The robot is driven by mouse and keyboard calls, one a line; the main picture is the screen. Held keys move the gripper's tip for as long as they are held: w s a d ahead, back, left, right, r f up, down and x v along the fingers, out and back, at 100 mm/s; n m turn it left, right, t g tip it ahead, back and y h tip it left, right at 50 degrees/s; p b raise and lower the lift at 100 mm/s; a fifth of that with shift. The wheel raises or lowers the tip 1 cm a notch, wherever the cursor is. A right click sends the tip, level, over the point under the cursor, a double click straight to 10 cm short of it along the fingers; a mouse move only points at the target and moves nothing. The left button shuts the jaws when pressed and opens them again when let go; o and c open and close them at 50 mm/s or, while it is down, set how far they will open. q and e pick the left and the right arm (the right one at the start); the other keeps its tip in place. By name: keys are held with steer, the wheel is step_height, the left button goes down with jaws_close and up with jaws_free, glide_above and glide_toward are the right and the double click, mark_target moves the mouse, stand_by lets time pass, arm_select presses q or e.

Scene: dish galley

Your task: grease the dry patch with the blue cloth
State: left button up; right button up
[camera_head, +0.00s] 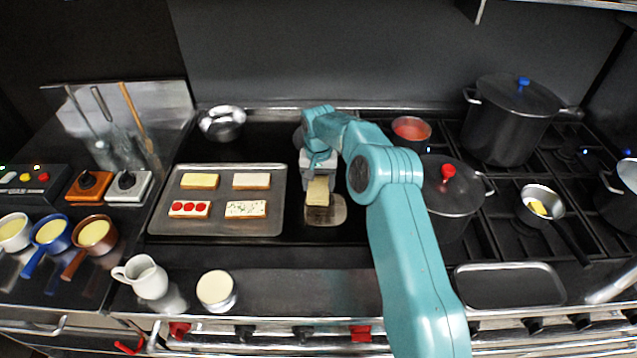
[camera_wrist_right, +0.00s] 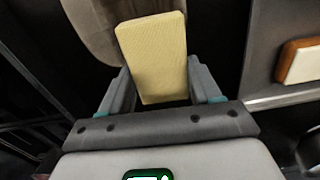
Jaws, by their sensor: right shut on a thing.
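My right gripper (camera_head: 318,178) is shut on a pale yellow, block-shaped pad (camera_head: 318,193), above the dark griddle (camera_head: 290,228). The pad also shows between the fingers in the right wrist view (camera_wrist_right: 152,58). No blue cloth is in view; the held thing is yellow. A light greyish-brown patch (camera_head: 340,211) lies on the griddle under and to the right of the pad; its left part looks darker. It also shows behind the pad in the right wrist view (camera_wrist_right: 92,22). I cannot tell whether the pad touches it. My left gripper is not in view.
A metal tray (camera_head: 214,212) with several topped slices lies left of the patch. A white pitcher (camera_head: 147,276) and a cream-topped cup (camera_head: 216,290) stand in front. A dark pot with a red knob (camera_head: 450,200) and a red-filled pot (camera_head: 411,130) stand right of my arm.

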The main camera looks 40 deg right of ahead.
mark_target(318, 185)
step_height(318, 185, up, 6)
steer(key=p, duration=0.3)
steer(key=shift+f, duration=0.15)
steer(key=shift+r, duration=0.2)
step_height(318, 185, up, 3)
steer(key=shift+f, duration=0.1)
stand_by(0.5)
steer(key=shift+m, duration=0.4)
stand_by(0.3)
